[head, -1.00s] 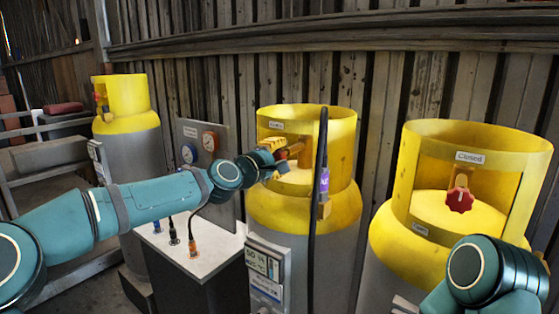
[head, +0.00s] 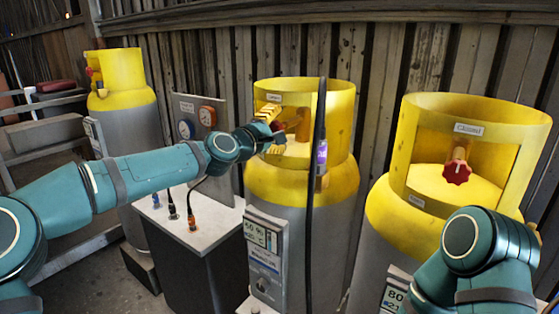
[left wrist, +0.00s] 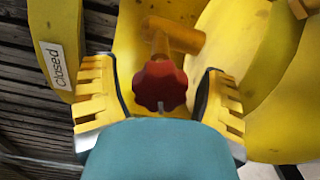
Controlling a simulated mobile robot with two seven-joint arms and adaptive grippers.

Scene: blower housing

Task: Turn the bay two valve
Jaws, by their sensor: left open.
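The middle yellow-topped cylinder (head: 300,180) stands in front of the wall. My left gripper (head: 273,127) reaches into the opening of its collar. In the left wrist view a dark red lobed valve knob (left wrist: 160,87) sits on an orange-brown stem. My left gripper (left wrist: 160,80) is open, with one yellow finger on each side of the knob and visible gaps between. A label (left wrist: 52,65) on the collar there reads "Closed". In the head view the knob is mostly hidden by the gripper. My right gripper is out of view; only my right arm shows at lower right.
Another yellow cylinder (head: 400,215) with a red knob (head: 457,172) and a "Closed" label stands at right, and a third (head: 120,100) at left. A black hose (head: 314,200) hangs before the middle cylinder.

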